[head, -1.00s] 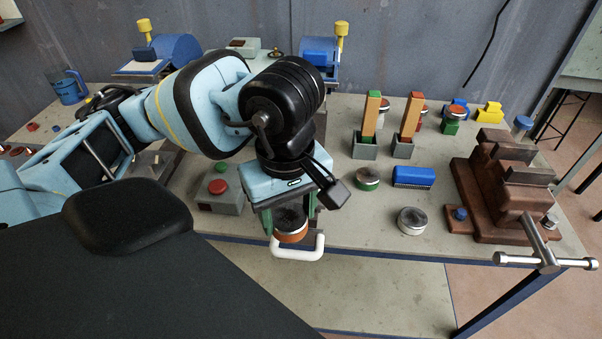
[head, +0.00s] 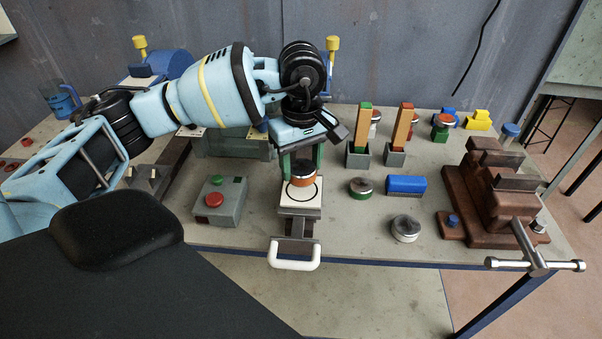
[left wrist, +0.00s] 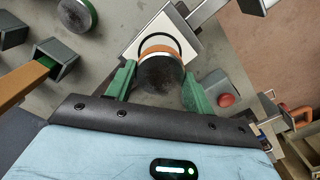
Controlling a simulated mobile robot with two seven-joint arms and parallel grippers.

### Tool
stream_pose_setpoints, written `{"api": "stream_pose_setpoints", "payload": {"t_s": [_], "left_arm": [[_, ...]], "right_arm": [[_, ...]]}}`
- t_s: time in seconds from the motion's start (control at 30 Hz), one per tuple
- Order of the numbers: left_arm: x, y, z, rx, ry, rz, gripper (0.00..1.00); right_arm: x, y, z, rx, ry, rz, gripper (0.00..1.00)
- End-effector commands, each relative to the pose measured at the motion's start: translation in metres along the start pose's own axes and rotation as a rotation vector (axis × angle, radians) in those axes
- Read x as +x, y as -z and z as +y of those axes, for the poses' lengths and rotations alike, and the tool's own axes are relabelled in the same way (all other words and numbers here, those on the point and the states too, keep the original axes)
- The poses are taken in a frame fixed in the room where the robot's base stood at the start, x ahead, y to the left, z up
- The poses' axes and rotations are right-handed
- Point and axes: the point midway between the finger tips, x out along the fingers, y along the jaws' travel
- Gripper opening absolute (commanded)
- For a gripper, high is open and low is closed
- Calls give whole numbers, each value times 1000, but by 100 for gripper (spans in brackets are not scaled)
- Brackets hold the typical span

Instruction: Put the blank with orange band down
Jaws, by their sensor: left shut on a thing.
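The blank with orange band (head: 301,180) is a short round piece with a dark top. My left gripper (head: 300,168) is shut on it, with green fingers on either side. In the left wrist view the blank (left wrist: 158,74) sits between the fingertips (left wrist: 158,84). Below it is a white plate (head: 287,208) with a black ring, part of a fixture with a white handle (head: 295,263). The blank overlaps the far part of the ring; I cannot tell whether it touches the plate. My right gripper is not in view.
A grey box with red and green buttons (head: 221,203) stands just left of the plate.

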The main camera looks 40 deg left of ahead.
Motion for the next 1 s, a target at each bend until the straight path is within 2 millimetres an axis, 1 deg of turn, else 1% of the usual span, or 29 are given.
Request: {"api": "stream_pose_setpoints", "payload": {"t_s": [0.17,0.27,0.5,0.67,0.9,0.93,1.0], "left_arm": [[0,1,1,0,-2,0,17],[4,1,1,-1,0,0,17],[32,1,0,-2,0,-1,17],[35,1,1,-1,-2,-1,17],[38,1,1,-2,0,-1,17],[39,1,0,-1,1,-1,54],[38,1,0,-2,0,-1,63]], "right_arm": [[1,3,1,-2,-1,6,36],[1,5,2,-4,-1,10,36],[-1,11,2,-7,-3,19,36],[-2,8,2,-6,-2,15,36],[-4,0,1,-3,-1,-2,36],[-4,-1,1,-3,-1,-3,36],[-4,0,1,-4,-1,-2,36]]}}
